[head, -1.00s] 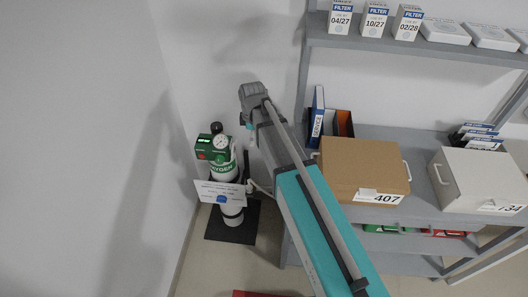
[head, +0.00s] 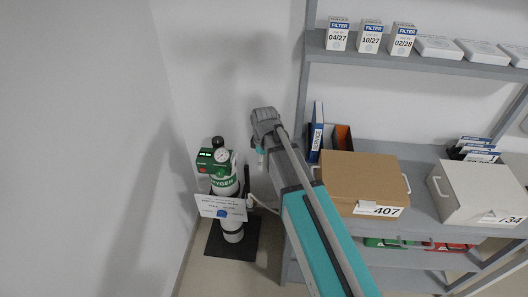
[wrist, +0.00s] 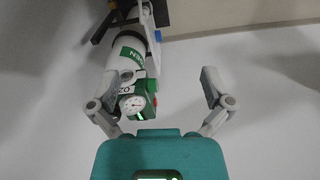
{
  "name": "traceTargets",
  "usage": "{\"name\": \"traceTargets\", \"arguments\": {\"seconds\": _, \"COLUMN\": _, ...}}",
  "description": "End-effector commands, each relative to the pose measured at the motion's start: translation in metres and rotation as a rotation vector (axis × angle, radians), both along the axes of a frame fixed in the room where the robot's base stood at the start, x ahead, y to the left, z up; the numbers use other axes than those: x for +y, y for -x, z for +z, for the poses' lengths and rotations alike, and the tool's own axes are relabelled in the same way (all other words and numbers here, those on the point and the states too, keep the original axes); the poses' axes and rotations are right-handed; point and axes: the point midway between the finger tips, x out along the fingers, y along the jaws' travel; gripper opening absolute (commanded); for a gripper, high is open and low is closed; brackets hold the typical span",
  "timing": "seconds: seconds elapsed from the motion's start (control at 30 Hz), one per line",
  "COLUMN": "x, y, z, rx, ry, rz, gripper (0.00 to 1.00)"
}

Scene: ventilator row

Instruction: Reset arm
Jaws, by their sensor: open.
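My arm reaches up from the bottom of the head view, its grey joint at the top near the wall. In the head view my gripper is mostly hidden below that joint. In the wrist view my gripper (wrist: 159,76) has its two grey fingers spread wide, with nothing held between them. A white and green oxygen cylinder (head: 226,185) with a round gauge stands on a dark base to the left of my arm. It also shows in the wrist view (wrist: 128,52), beyond the fingers and toward the left one; I see no clear contact.
A grey shelf unit (head: 430,62) stands at right, close to my arm. It holds filter boxes (head: 370,38), a blue binder (head: 316,130), a brown box (head: 362,180) marked 407 and a white box (head: 478,190). The wall at left is bare.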

Motion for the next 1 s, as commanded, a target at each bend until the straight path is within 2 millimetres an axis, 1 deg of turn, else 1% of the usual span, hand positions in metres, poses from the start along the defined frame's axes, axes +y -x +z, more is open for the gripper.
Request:
{"name": "traceTargets", "arguments": {"seconds": 0.27, "x": -0.003, "y": 0.002, "z": 0.0, "rx": 0.0, "ry": 0.0, "rz": -0.015, "gripper": 1.0}}
{"name": "traceTargets", "arguments": {"seconds": 0.37, "x": -0.01, "y": 0.007, "z": 0.0, "rx": 0.003, "ry": 0.0, "rz": -0.06, "gripper": 1.0}}
{"name": "traceTargets", "arguments": {"seconds": 0.43, "x": -0.019, "y": 0.012, "z": 0.0, "rx": 0.005, "ry": 0.0, "rz": -0.115, "gripper": 1.0}}
{"name": "traceTargets", "arguments": {"seconds": 0.57, "x": -0.043, "y": 0.028, "z": 0.0, "rx": 0.011, "ry": -0.001, "rz": -0.271, "gripper": 1.0}}
{"name": "traceTargets", "arguments": {"seconds": 0.67, "x": -0.066, "y": 0.044, "z": 0.0, "rx": 0.017, "ry": -0.002, "rz": -0.431, "gripper": 1.0}}
{"name": "traceTargets", "arguments": {"seconds": 0.9, "x": -0.12, "y": 0.089, "z": 0.0, "rx": 0.029, "ry": -0.001, "rz": -0.861, "gripper": 1.0}}
{"name": "traceTargets", "arguments": {"seconds": 1.0, "x": -0.138, "y": 0.106, "z": 0.0, "rx": 0.035, "ry": -0.001, "rz": -1.023, "gripper": 1.0}}
